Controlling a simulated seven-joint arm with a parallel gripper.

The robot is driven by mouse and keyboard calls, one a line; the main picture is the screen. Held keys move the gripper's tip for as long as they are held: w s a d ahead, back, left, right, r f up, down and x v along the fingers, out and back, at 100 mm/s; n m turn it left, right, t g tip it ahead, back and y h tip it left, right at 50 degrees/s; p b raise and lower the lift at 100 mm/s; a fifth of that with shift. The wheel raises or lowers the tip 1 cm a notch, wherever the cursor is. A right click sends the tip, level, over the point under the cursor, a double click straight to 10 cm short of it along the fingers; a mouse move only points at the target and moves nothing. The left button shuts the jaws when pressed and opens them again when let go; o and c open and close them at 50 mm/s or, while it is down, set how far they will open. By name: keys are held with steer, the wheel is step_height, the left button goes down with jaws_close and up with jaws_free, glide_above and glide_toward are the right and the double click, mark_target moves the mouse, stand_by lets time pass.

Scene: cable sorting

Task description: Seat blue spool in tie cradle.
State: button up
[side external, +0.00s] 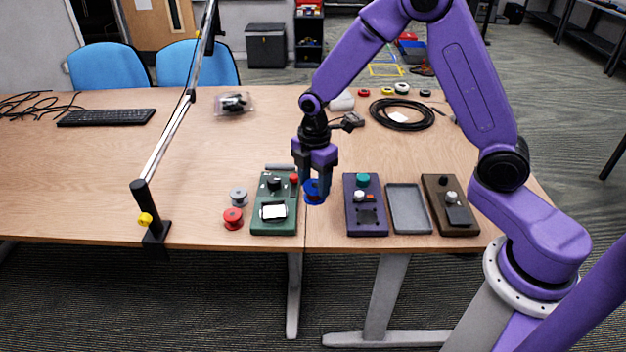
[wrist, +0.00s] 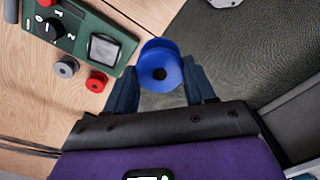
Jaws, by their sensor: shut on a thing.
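The blue spool (side external: 315,190) is held in my gripper (side external: 315,173), just right of the green box in the side view. In the wrist view the spool (wrist: 160,62) sits between the two fingers (wrist: 162,90), its round flange and centre hole facing the camera. The fingers are shut on it. The spool appears held above the table, but its exact height is hard to tell. I cannot tell for sure which fixture is the tie cradle; a shallow grey tray (side external: 408,212) lies to the right, between the purple box and the brown box.
The green box (side external: 262,226) is left of my gripper, with a red spool (side external: 232,218) and a grey spool (side external: 238,196) beside it. The purple box (side external: 364,226) and brown box (side external: 440,186) stand right. A black cable coil (side external: 402,114) lies behind. The table's left middle is clear.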

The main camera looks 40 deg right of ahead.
steer(key=shift+s+d+f+m, duration=0.85)
steer(key=shift+d+f, duration=0.8)
steer(key=shift+d, duration=0.9)
steer(key=shift+s+d+f+m, duration=0.75)
steer(key=shift+d+f, duration=0.85)
steer(key=shift+d, duration=0.9)
steer(key=shift+s+d+f+m, duration=0.6)
steer(key=shift+s+d+f, duration=0.45)
steer(key=shift+d+f, duration=1.05)
steer(key=shift+d+f, duration=0.25)
steer(key=shift+f, duration=0.4)
steer(key=shift+d+f, duration=0.2)
steer(key=shift+f, duration=0.45)
steer(key=o, duration=1.5)
step_height(320, 180, up, 7)
steer(key=shift+a+r, duration=0.1)
